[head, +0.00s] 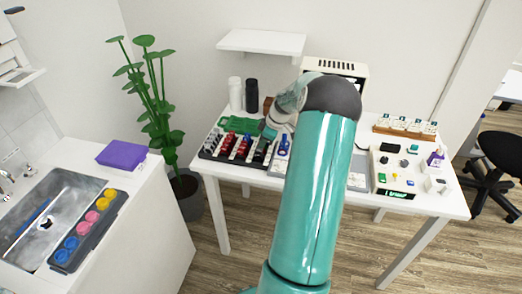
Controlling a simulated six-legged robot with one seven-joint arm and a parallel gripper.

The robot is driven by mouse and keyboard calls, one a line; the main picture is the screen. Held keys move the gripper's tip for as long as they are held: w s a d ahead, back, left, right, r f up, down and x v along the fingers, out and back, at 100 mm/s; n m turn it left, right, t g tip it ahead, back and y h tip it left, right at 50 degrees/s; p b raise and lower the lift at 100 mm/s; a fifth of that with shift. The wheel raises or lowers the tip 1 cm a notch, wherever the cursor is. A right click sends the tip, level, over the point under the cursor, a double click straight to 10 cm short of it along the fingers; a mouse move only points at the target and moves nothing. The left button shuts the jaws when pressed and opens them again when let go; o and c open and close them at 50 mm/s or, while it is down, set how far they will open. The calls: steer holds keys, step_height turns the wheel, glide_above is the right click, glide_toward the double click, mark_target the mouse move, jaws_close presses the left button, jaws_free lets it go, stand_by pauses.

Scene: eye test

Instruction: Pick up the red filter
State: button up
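Several small red pieces (228,143) stand in a black rack (207,153) on the left part of the white table (222,181). They are too small to tell which one is the red filter. My arm reaches over the table and bends down to the left at its dark joint. My gripper (267,136) is at the rack's right part, to the right of the red pieces. Its fingers are too small and partly hidden to show whether they are open or shut, or hold anything. My arm hides the middle of the table.
Blue pieces (283,146) stand right of the rack. A white bottle (235,94) and a black bottle (252,95) stand behind it. A panel with small parts (408,166) is at right. A sink counter (150,200) and a plant (155,95) are left. A shelf (262,41) hangs above.

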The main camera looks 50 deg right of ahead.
jaws_close()
steer(key=shift+r, duration=0.15)
stand_by(0.4)
